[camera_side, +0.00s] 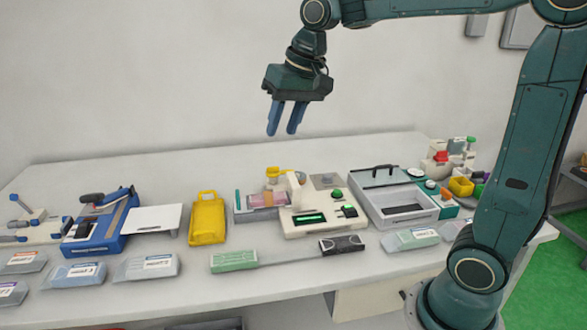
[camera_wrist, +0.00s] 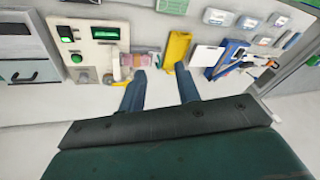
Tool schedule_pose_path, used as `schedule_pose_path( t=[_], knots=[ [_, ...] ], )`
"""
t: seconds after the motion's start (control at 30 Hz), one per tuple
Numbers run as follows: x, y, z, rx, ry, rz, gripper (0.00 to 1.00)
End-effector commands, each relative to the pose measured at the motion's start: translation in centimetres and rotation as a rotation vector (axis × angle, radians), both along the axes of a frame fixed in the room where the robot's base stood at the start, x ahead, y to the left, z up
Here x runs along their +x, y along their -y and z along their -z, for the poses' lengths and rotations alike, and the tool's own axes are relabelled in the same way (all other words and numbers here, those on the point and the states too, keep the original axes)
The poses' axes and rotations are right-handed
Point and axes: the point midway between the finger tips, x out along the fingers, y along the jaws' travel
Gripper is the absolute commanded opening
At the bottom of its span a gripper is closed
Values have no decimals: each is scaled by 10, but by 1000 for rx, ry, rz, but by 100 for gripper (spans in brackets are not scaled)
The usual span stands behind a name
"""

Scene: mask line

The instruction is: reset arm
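My gripper (camera_side: 284,131) hangs high above the back of the white table (camera_side: 330,285), its fingers pointing down. Its two blue fingers are apart with nothing between them. In the wrist view my gripper (camera_wrist: 160,80) also shows open and empty, with the table far below. The fingers touch nothing. My arm reaches in from the right side of the side view.
On the table stand a blue machine (camera_side: 100,225), a yellow holder (camera_side: 207,218), a white device with a green display (camera_side: 308,216) and a grey lidded box (camera_side: 395,205). Several labelled packs (camera_side: 147,267) lie along the front. The air around my gripper is clear.

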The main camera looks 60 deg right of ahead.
Motion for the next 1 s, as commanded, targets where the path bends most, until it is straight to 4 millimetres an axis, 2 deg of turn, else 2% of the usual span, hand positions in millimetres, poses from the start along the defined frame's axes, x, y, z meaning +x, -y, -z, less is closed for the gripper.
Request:
schedule_pose_path(
  t=[0.03,0.27,0.6,0.8,1.0],
  knots=[
    [-14,-3,-2,-10,13,-18,33],
    [-68,-12,-2,-61,62,-107,33],
    [-145,-17,19,-145,132,-236,33],
    [-180,-17,38,-191,165,-302,33],
    [-197,-15,50,-216,182,-335,33]
  ],
)
